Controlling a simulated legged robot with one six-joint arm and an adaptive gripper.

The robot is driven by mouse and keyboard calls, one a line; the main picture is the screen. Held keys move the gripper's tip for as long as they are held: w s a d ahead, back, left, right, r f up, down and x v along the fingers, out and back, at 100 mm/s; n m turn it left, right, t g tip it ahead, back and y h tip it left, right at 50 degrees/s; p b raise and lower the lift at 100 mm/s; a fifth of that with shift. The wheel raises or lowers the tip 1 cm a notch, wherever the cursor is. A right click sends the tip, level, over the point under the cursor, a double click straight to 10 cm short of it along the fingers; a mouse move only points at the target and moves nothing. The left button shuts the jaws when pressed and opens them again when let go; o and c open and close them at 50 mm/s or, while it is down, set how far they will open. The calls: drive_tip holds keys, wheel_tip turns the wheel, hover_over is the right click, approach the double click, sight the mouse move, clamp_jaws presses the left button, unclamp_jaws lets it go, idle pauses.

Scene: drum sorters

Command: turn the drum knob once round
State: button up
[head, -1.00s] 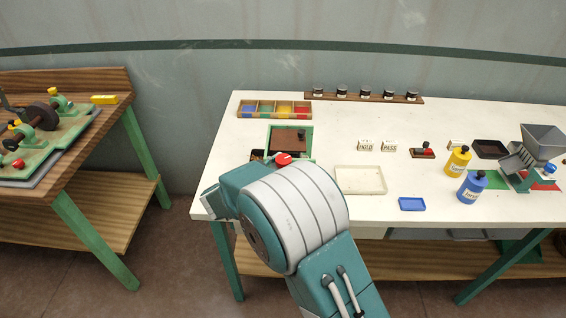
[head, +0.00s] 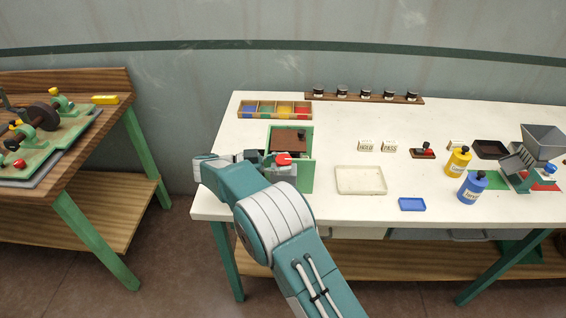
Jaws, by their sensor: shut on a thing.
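The drum sorter is a green box (head: 305,170) with a brown top (head: 288,137), at the left end of the white table. A red knob (head: 284,159) shows at its front left. My gripper (head: 268,159) comes in from the left at knob height and is shut on the knob. The fingertips are small and partly hidden, so the exact grip on the knob is hard to make out.
A tray with coloured compartments (head: 241,112) lies behind the box, and a rack of dark-capped jars (head: 365,97) stands at the back. A cream tray (head: 361,192) is to the right.

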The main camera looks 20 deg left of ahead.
sight(281, 158)
drive_tip(key=shift+a+r, duration=0.15)
drive_tip(key=shift+r, duration=0.1)
drive_tip(key=o, duration=1.2)
drive_tip(key=shift+c, duration=0.2)
drive_tip(key=shift+w+a+f, duration=0.1)
drive_tip(key=shift+a+f, duration=0.05)
drive_tip(key=shift+d+r, duration=0.2)
drive_tip(key=shift+r, duration=0.05)
drive_tip(key=r, duration=0.9)
drive_tip(key=shift+a+r, duration=0.15)
drive_tip(key=shift+a, duration=0.05)
